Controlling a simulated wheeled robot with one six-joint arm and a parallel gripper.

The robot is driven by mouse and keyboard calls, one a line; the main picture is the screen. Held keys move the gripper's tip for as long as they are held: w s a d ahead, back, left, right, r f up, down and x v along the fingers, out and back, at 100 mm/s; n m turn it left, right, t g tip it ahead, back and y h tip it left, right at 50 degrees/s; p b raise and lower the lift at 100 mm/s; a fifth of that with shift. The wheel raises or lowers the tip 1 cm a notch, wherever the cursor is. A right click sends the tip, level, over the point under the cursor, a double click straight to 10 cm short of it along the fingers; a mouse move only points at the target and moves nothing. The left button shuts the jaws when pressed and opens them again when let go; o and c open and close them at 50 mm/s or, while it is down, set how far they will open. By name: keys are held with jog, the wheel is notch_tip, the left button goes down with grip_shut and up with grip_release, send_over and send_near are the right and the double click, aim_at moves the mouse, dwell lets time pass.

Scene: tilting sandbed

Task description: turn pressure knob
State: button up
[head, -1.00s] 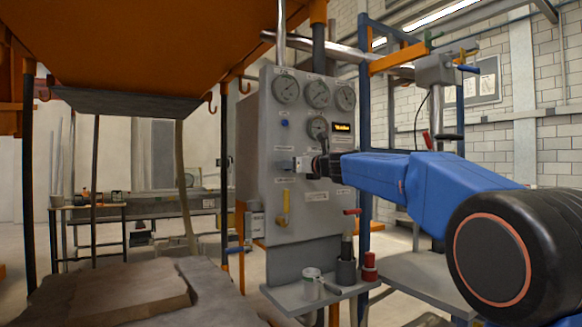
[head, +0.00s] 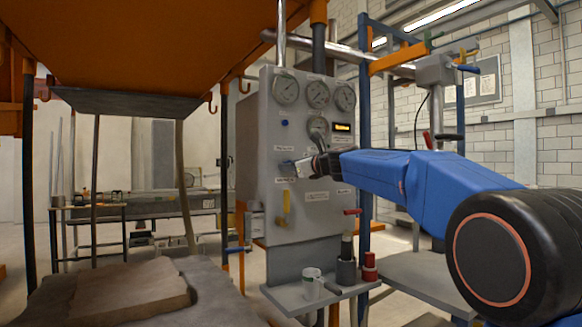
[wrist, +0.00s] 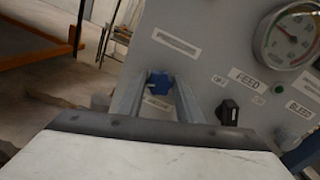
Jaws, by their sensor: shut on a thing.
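The grey control panel (head: 262,215) stands upright in the middle of the head view. A blue knob (wrist: 158,82) on its face sits between the two fingers of my gripper (wrist: 157,100) in the wrist view. My gripper (head: 293,168) is shut on this knob, and its fingers are turned at a slant to the panel. The label by the knob is too blurred to read. A black knob (wrist: 228,112) sits apart to the right, near the FEED and BLEED labels. A second blue button (head: 284,122) shows higher on the panel.
A yellow lever (head: 286,207) hangs below. A shelf (head: 285,297) at the panel's foot holds a white cup (head: 312,284).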

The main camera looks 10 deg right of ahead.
jog(key=shift+a+f+n+h, duration=0.1)
jog(key=shift+n+h, duration=0.35)
jog(key=shift+n, duration=4.25)
jog(key=shift+a+f+n+h, duration=0.1)
jog(key=shift+n+h, duration=0.35)
jog(key=shift+n, duration=4.25)
jog(key=o, duration=1)
jog(key=shift+o, duration=0.2)
jog(key=shift+s, duration=0.1)
jog(key=shift+r, duration=0.1)
